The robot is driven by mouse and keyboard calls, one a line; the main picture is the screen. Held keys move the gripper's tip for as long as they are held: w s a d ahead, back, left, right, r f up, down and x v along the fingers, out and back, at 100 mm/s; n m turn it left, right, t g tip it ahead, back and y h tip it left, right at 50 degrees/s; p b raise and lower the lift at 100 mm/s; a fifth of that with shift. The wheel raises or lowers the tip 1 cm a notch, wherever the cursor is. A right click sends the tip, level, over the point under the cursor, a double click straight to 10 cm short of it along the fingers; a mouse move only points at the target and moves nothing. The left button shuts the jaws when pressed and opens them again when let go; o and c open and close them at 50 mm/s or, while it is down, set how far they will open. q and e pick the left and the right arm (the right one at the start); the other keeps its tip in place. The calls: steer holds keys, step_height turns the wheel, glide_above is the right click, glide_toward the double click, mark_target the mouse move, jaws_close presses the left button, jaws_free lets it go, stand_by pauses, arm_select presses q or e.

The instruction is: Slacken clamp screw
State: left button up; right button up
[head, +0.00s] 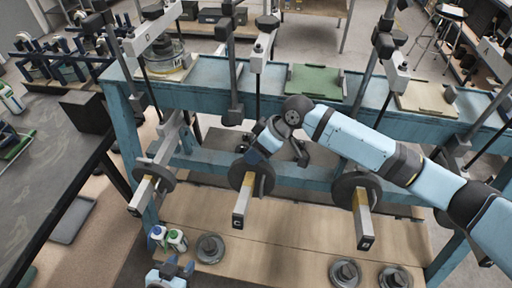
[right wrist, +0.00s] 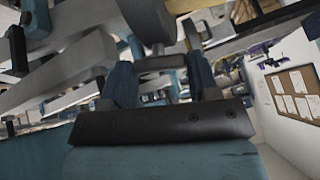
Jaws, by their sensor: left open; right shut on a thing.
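Lever C (head: 239,215) slopes toward me from the blue frame (head: 205,90). It carries a dark round weight (head: 240,172) with a yellow mark. My right gripper (head: 257,152) is at the top of this weight, shut on a small part there. That part looks like the clamp screw, but the fingers hide it. In the right wrist view the two blue fingers (right wrist: 160,82) stand close to a dark rounded part (right wrist: 148,18) and grey bars. My left gripper (head: 171,267) is open and empty at the bottom edge of the head view, low and apart from the levers.
Lever B (head: 363,225) with its weight stands right of C, another weighted lever (head: 145,190) left. Two small bottles (head: 177,240) and loose discs (head: 210,248) are on the low wooden board (head: 280,240). A dark bench (head: 40,150) is at left. My right arm crosses above the frame.

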steer(key=shift+n+g, duration=0.4)
steer(key=shift+n, duration=0.6)
steer(key=o, duration=0.9)
steer(key=shift+d+r, duration=0.1)
